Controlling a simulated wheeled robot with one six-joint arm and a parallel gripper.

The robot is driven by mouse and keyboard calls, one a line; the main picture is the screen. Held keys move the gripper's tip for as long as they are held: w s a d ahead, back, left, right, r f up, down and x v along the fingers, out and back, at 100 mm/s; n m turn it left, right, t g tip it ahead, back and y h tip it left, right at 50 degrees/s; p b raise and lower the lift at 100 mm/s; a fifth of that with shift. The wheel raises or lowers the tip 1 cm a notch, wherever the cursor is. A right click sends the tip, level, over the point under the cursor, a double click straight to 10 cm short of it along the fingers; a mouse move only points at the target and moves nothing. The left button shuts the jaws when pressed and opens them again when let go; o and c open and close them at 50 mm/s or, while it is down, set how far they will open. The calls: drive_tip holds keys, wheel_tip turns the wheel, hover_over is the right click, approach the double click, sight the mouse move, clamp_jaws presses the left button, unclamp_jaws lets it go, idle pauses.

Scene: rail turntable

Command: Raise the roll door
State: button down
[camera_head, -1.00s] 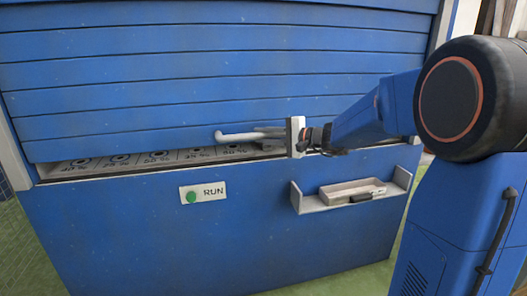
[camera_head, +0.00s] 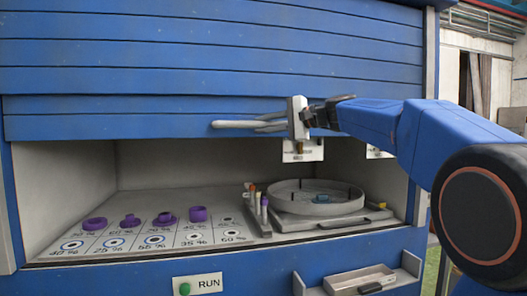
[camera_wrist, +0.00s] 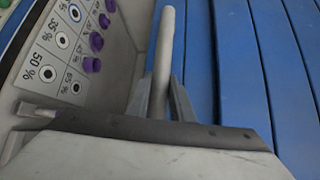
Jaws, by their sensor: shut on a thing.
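The blue slatted roll door (camera_head: 200,60) is partly raised, with its lower edge above an open cabinet bay. A pale grey bar handle (camera_head: 235,124) sticks out near its bottom edge. My gripper (camera_head: 270,124) is shut on this handle, right of the door's middle. In the wrist view the handle (camera_wrist: 166,40) runs between my two fingers (camera_wrist: 160,100), with the blue slats (camera_wrist: 240,60) at the right. The far end of the handle is hidden by my gripper.
Inside the bay a board with percent labels (camera_head: 150,242) carries several purple pieces (camera_head: 164,218). A round grey turntable tray (camera_head: 316,198) stands at the right, beside small vials (camera_head: 258,203). A RUN sign with a green button (camera_head: 197,284) and a shelf with a box (camera_head: 360,278) are below.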

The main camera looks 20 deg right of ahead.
drive_tip(key=shift+r, duration=2.05)
drive_tip(key=c, duration=1.6)
unclamp_jaws()
drive_tip(key=shift+o, duration=0.2)
drive_tip(key=shift+d, duration=0.1)
drive_tip(key=v, duration=1.7)
drive_tip(key=shift+d, duration=0.15)
